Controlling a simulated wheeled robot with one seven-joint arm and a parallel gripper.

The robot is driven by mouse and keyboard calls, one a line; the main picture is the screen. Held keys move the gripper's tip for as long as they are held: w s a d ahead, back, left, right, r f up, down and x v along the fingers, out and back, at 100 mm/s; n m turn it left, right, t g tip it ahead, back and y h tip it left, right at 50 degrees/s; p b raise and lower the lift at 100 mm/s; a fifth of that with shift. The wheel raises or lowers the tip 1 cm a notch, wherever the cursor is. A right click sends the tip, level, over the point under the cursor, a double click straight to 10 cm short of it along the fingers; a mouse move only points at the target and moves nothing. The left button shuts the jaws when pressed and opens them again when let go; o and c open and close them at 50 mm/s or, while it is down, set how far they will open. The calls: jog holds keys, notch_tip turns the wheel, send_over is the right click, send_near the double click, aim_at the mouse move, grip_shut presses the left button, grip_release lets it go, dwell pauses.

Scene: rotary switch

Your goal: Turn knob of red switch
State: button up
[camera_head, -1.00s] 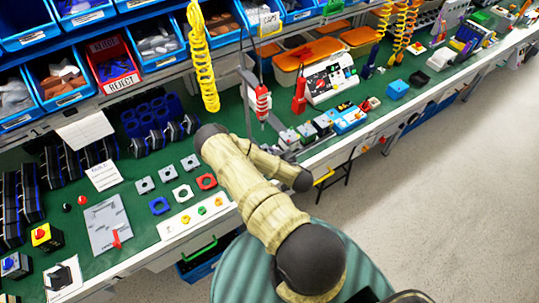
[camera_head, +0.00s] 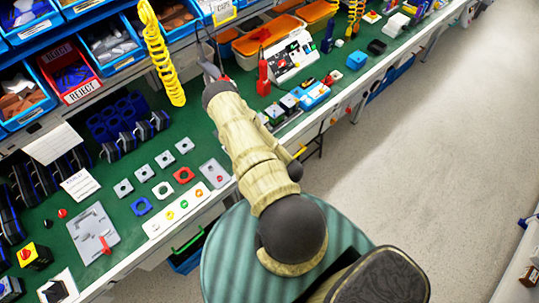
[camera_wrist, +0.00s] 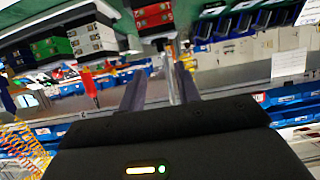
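A red block with dark sides (camera_wrist: 155,17), possibly the red switch, shows at the top of the upside-down wrist view. No knob can be made out on it, and my arm seems to hide it in the head view. A yellow box with a red knob (camera_head: 34,256) stands at the lower left of the bench, far from my gripper. My gripper (camera_head: 207,72) is over the back of the bench, in front of the bins. In the wrist view its fingers (camera_wrist: 160,90) are apart; a bright metal rod shows between them, apparently behind.
A red hanging tool (camera_head: 263,75) and a yellow coil (camera_head: 165,60) hang near my arm. Blue bins (camera_head: 110,42) line the back. Square rings and a panel lie on the green bench top (camera_head: 100,205).

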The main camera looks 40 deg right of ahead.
jog(key=b+v, duration=0.1)
jog(key=v, duration=0.8)
jog(key=shift+s+r, duration=0.25)
jog(key=shift+s, duration=0.05)
